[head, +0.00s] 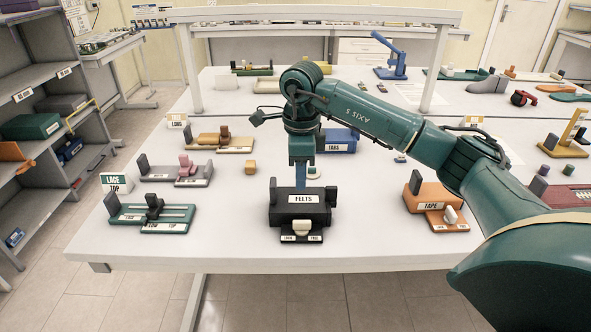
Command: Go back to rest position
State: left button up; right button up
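My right arm comes in from the right and bends down over the middle of the white table (235,235). My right gripper (303,176) points down just above or behind a black box labelled FELTS (303,209). Its fingertips are small and partly hidden, so I cannot tell whether they are open or shut, or whether they touch the box. My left gripper is not in view.
A blue box labelled TABS (341,141) is behind the gripper. Grey shelves (35,110) stand at far left.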

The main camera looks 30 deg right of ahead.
jog(key=s+a+f+g+y, duration=0.1)
jog(key=s+a+f+y, duration=0.2)
jog(key=a, duration=0.5)
jog(key=s+a+f+y, duration=0.1)
jog(key=a+f+y, duration=0.3)
jog(key=a, duration=0.4)
jog(key=s+a+r+m+t+y, duration=0.2)
jog(key=a+m+t+y, duration=0.1)
jog(key=a+m+y, duration=0.3)
jog(key=s+a+r+m+t+y, duration=0.2)
jog(key=a+m+y, duration=0.3)
jog(key=a+y, duration=0.15)
jog(key=d+f+m+t+h, duration=0.5)
jog(key=f+m+t+h, duration=0.15)
jog(key=m, duration=0.65)
jog(key=d+f+m+t+h, duration=0.45)
jog(key=f+m+h, duration=0.2)
jog(key=m, duration=0.65)
jog(key=s+d+f+m+g+h, duration=0.2)
jog(key=s+f+m, duration=0.2)
jog(key=s+f, duration=0.2)
jog(key=s+d+f+m+g+h, duration=0.1)
jog(key=s+f+m+g, duration=0.2)
jog(key=s+f, duration=0.3)
jog(key=shift+s+d+f+m+h, duration=0.25)
jog(key=shift+d+f+m+h, duration=0.05)
jog(key=shift+d+m+h, duration=0.1)
